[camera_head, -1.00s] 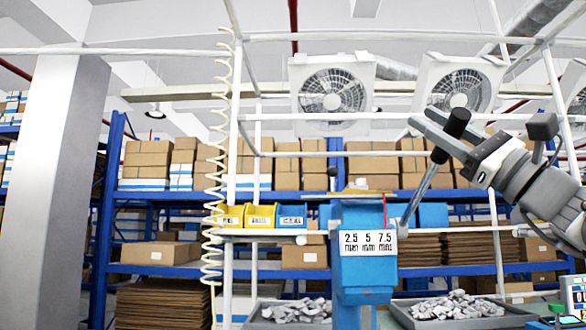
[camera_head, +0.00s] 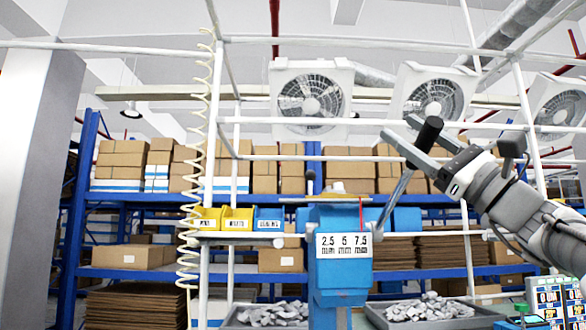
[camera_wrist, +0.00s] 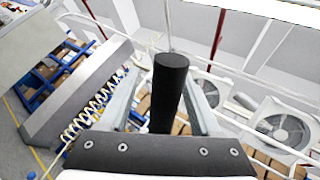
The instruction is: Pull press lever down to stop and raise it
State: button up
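The press (camera_head: 341,270) is a blue body with a white label reading 2.5, 5 and 7.5, standing in the middle of the head view. Its lever is a silver rod (camera_head: 397,197) slanting up to the right, ending in a black grip (camera_head: 428,134). The lever is raised. My gripper (camera_head: 398,127) is at the grip, coming from the right. In the wrist view, the black grip (camera_wrist: 170,92) stands between my two grey fingers, with a visible gap on each side. The fingers are open, and I cannot see them touching the grip.
Grey trays (camera_head: 478,320) of metal parts flank the press. Yellow bins (camera_head: 236,219) and a blue bin stand at its left. A coiled hose (camera_head: 190,200) and white frame bars surround the station. A display panel (camera_head: 548,300) is at lower right.

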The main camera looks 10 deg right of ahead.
jog(key=p+v, duration=0.1)
jog(key=v, duration=1.6)
jog(key=shift+f, duration=0.25)
jog(key=shift+d, duration=0.1)
